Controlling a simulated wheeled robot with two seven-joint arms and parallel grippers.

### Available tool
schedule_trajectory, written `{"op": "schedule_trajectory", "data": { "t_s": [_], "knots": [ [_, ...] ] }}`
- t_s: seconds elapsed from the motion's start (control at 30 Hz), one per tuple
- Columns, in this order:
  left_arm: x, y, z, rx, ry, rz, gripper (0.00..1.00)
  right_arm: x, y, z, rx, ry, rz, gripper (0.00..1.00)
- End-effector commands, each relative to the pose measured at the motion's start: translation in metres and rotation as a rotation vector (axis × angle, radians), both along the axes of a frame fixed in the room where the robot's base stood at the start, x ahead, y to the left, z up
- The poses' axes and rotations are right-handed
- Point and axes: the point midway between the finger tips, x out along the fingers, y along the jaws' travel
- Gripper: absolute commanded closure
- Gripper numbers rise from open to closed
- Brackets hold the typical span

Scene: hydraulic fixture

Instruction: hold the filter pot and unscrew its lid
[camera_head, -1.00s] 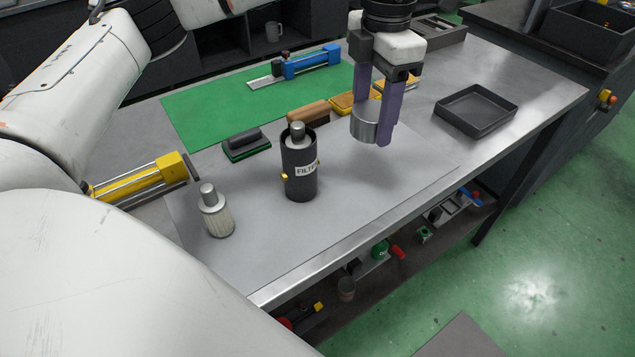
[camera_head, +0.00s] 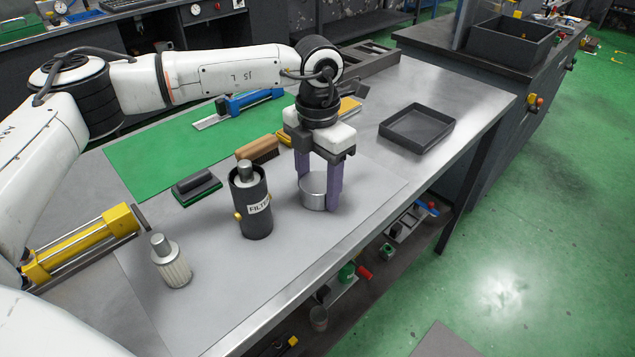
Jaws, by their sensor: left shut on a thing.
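The filter pot (camera_head: 256,222) is a dark, open-topped cylinder with a "FILTER" label and small yellow side fittings. It stands upright on the grey mat, with a grey metal piece (camera_head: 246,171) showing in its mouth. My left gripper (camera_head: 319,194) is to the right of the pot, pointing down, its purple fingers shut on the silver round lid (camera_head: 312,193). The lid is apart from the pot, low at the mat; I cannot tell whether it touches. A pale ribbed filter element (camera_head: 174,269) with a grey top stands left of the pot. My right gripper is not in view.
A black tray (camera_head: 417,128) lies at the right of the table. A brush (camera_head: 258,149), a black-and-green block (camera_head: 196,188) and a blue cylinder tool (camera_head: 250,102) lie behind the pot. A yellow cylinder (camera_head: 85,243) is at left. The mat's front is clear.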

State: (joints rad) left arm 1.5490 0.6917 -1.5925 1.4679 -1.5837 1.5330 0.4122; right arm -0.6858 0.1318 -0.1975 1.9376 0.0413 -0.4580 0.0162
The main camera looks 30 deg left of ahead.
Motion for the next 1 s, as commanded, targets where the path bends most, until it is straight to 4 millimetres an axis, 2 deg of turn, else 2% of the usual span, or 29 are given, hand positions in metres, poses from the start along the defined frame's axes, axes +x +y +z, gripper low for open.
{"op": "schedule_trajectory", "data": {
  "t_s": [0.3,0.33,0.4,0.43,0.8,0.87,1.0],
  "knots": [
    [0.0,0.0,-0.004,0.0,0.0,-0.001,0.72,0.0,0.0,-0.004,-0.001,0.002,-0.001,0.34],
    [0.0,0.0,-0.003,0.0,0.0,-0.001,0.41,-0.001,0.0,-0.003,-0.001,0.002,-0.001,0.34],
    [0.0,0.0,-0.003,0.0,0.0,-0.001,0.29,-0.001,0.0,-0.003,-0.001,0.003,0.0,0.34],
    [0.0,0.0,-0.003,0.0,0.0,-0.001,0.27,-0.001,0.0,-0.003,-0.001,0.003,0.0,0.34],
    [0.001,0.0,0.004,0.0,-0.001,-0.001,0.27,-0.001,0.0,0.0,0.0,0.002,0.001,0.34],
    [0.001,0.0,0.011,0.0,-0.002,-0.001,0.27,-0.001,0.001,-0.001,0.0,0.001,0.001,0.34],
    [0.001,-0.001,0.037,-0.001,-0.005,-0.001,0.27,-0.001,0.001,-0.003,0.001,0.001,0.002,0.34]
  ]
}}
